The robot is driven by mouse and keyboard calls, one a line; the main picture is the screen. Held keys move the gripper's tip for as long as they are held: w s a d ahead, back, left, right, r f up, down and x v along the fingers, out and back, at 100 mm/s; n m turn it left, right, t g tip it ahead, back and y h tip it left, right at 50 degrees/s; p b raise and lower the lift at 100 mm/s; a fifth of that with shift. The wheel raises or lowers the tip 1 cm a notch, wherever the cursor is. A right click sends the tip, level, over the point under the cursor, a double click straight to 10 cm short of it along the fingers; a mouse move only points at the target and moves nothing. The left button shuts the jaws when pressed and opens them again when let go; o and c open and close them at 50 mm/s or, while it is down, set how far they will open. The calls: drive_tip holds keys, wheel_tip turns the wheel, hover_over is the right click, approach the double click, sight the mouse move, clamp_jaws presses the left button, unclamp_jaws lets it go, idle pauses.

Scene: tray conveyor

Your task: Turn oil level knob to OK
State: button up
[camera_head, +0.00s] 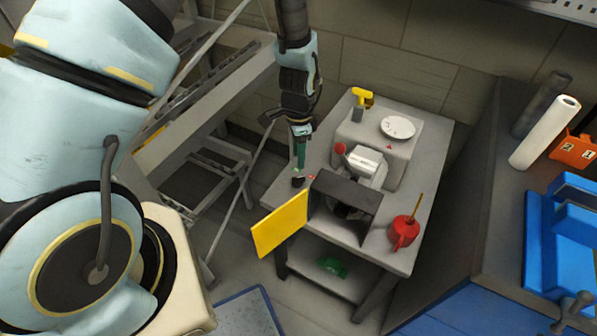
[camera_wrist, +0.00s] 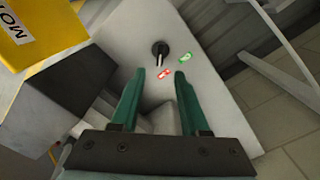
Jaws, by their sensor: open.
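The oil level knob (camera_wrist: 159,48) is a small round black knob with a pale lever, on the grey table top. In the wrist view its lever points down the picture, nearer the red label (camera_wrist: 165,73) than the green label (camera_wrist: 184,57). The label text is too small to read. My gripper (camera_wrist: 160,74) has its two green fingers apart, with nothing between them. The knob lies just beyond the fingertips, apart from them. In the head view my gripper (camera_head: 299,170) points down over the table's left edge, just above the dark knob (camera_head: 298,182).
A dark open box with a yellow panel (camera_head: 280,223) stands close to the right of the gripper. A white machine (camera_head: 364,162), a red oil can (camera_head: 404,231) and a white plate (camera_head: 397,127) are farther right on the table (camera_head: 432,165).

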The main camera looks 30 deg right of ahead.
sight(298, 177)
wheel_tip(298, 177, down, 8)
drive_tip(key=shift+f+p, duration=0.25)
drive_tip(key=shift+p, duration=0.85)
drive_tip(key=shift+c, duration=0.2)
clamp_jaws()
